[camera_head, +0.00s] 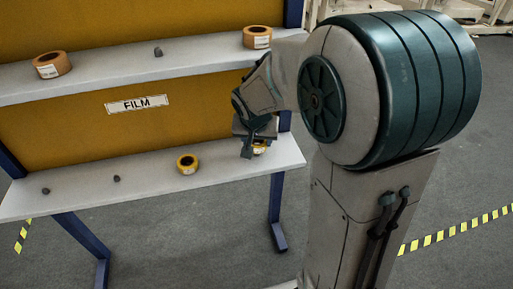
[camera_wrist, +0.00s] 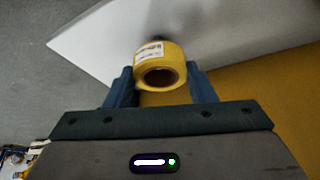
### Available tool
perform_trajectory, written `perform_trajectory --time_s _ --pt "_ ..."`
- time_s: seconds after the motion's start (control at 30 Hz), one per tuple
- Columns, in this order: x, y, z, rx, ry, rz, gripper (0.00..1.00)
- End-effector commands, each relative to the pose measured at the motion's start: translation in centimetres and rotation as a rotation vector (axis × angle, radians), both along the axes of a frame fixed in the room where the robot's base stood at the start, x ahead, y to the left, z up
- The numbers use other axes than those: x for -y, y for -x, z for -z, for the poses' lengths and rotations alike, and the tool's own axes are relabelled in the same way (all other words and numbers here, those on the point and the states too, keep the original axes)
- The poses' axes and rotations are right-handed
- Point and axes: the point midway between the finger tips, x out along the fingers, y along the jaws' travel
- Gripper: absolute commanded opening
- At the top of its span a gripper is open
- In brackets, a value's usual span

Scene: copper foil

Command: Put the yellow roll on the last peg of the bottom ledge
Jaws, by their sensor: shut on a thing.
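My gripper (camera_wrist: 160,88) is shut on a yellow roll (camera_wrist: 160,55) with a white label, seen between its two fingers in the wrist view. In the head view my gripper (camera_head: 258,140) is over the right end of the bottom ledge (camera_head: 150,172), and the held roll (camera_head: 259,148) is mostly hidden behind it. Whether the held roll touches the ledge or a peg is hidden. Two bare pegs, a middle one (camera_head: 116,179) and a left one (camera_head: 46,191), stand farther left.
The upper ledge (camera_head: 110,75) holds a tan roll (camera_head: 52,64) at left, a bare peg (camera_head: 158,51), and another tan roll (camera_head: 257,37) at right, close above my arm. A FILM sign (camera_head: 137,104) is on the yellow back panel between the ledges.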

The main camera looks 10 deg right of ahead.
Motion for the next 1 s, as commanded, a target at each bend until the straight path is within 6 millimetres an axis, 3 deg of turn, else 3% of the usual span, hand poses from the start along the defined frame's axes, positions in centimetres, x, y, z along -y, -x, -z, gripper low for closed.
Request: perform_trajectory --time_s 0.03,0.13,0.53,0.57,0.63,1.0 --pt "0.0 0.1 1.4 -0.005 0.001 -0.001 0.27" --pt "0.0 0.1 2.7 -0.003 0.002 -0.002 0.27" --pt "0.0 0.0 3.2 0.0 0.0 -0.001 0.27" --pt "0.0 0.0 3.1 -0.001 0.0 -0.001 0.52" --pt "0.0 0.0 3.0 -0.001 0.001 -0.001 0.72" --pt "0.0 0.0 2.6 -0.001 0.001 -0.001 0.72"
